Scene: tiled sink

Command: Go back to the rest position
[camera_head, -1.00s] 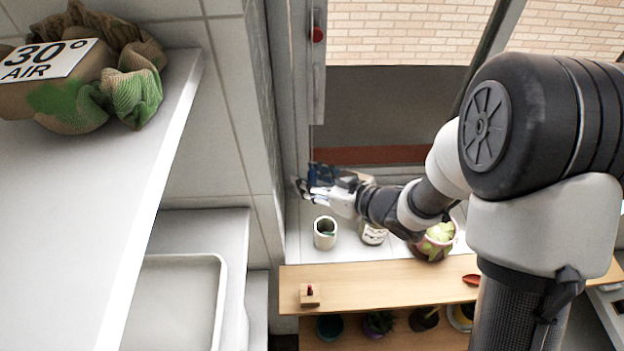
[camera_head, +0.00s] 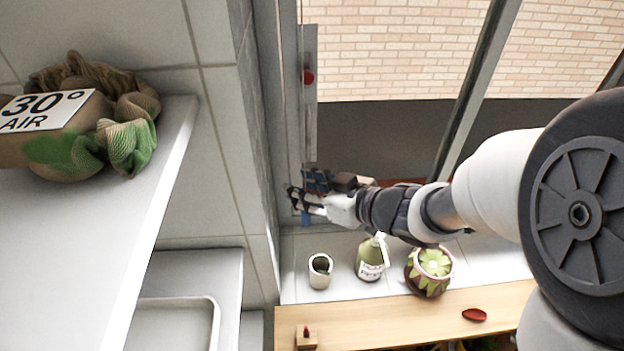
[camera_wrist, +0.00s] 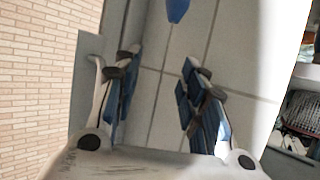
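My gripper (camera_head: 303,194) is at the end of my outstretched arm, over the tiled sill by the window in the head view. In the wrist view my gripper (camera_wrist: 160,85) has its two blue-padded fingers well apart, with only white tiles between them. A blue object (camera_wrist: 177,10) shows beyond the fingertips at the top of the wrist view. It also shows in the head view as a small blue piece (camera_head: 306,217) just below the gripper, apart from the fingers as far as I can tell.
On the sill stand a white cup (camera_head: 320,271), a green spray bottle (camera_head: 370,259) and a potted succulent (camera_head: 429,270). A wooden shelf (camera_head: 400,318) bears a red dish (camera_head: 474,314) and a small wooden block (camera_head: 306,338). A tiled wall (camera_head: 222,150) stands left of my gripper.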

